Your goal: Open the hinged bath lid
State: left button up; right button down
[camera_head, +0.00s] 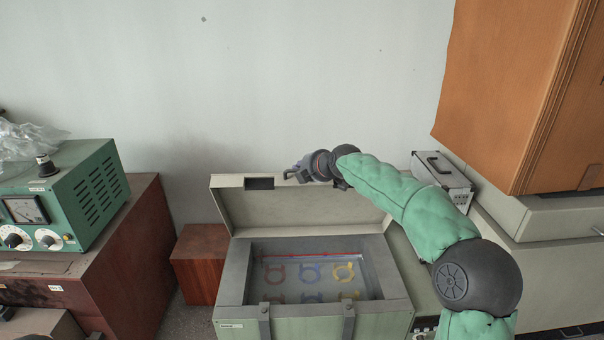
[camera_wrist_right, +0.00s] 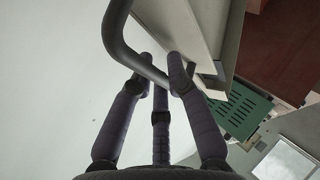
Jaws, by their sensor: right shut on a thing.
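The bath (camera_head: 234,280) is a pale green-grey box with a dark grey rim and two dark straps on its front. Its hinged lid (camera_head: 290,208) stands raised at the back, roughly upright, so the inside shows. Several red, blue and yellow ring shapes are visible in the bath. My right gripper (camera_head: 299,173) is at the lid's top edge. In the right wrist view, the right gripper's fingers (camera_wrist_right: 160,78) are closed around a dark bent bar handle (camera_wrist_right: 114,32) beside the pale lid (camera_wrist_right: 180,22). My left gripper is not in view.
A green instrument box (camera_head: 85,200) stands on a brown cabinet (camera_head: 135,235) at left. A red-brown block (camera_head: 198,265) is beside the bath. At right are a grey case (camera_head: 440,176) and a large orange-brown cabinet (camera_head: 500,95). A pale wall is behind the lid.

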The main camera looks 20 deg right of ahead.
jog(key=shift+f, duration=0.2)
jog(key=c, duration=1.5)
grip_release()
jog(key=shift+o, duration=0.2)
jog(key=shift+r, duration=0.1)
jog(key=shift+s+d+r, duration=0.1)
jog(key=shift+s+r, duration=0.2)
jog(key=shift+s, duration=0.05)
jog(key=v, duration=1.1)
